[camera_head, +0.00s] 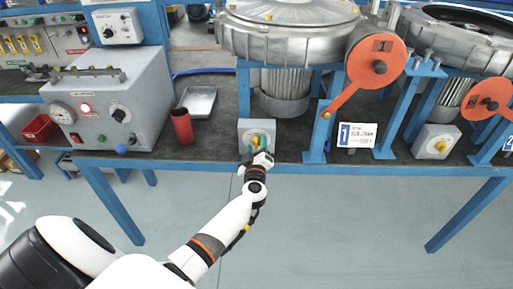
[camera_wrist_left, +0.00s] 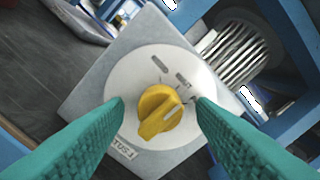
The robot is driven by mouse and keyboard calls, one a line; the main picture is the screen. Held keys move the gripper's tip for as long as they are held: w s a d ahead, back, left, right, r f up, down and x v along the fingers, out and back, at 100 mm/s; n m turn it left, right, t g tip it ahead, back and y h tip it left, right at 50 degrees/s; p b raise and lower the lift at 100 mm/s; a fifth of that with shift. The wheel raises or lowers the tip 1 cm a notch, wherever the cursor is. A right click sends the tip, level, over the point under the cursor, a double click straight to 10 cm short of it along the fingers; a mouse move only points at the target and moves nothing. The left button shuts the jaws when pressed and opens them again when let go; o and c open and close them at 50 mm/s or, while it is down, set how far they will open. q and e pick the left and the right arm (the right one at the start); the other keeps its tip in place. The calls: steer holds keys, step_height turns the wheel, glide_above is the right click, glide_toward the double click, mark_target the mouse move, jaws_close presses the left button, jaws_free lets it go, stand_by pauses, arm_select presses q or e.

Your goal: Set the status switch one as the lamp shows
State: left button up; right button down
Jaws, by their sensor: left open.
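Status switch one is a grey box (camera_head: 257,126) on the bench's front edge below blower one. Its yellow knob (camera_wrist_left: 160,112) sits on a white round dial (camera_wrist_left: 135,75) in the left wrist view. The knob is turned at a slant, with a pale line on it; the dial's small print is hard to read. My left gripper (camera_head: 254,150) is in front of the switch. In the wrist view its teal fingers (camera_wrist_left: 160,104) are open, one to each side of the knob, with visible gaps. A red lamp (camera_head: 86,108) glows on the grey control box at left. My right gripper is not in view.
Blower one (camera_head: 290,40) stands behind the switch, with an orange lever disc (camera_head: 376,62) at its right. A second switch box (camera_head: 436,142) is further right. The floor in front is clear.

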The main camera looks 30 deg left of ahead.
arm_select(q)
steer(key=c, duration=1)
steer(key=shift+o, duration=0.2)
steer(key=n, duration=0.4)
steer(key=shift+p, duration=0.3)
steer(key=shift+n, duration=2.4)
steer(key=o, duration=1)
steer(key=shift+c, duration=0.2)
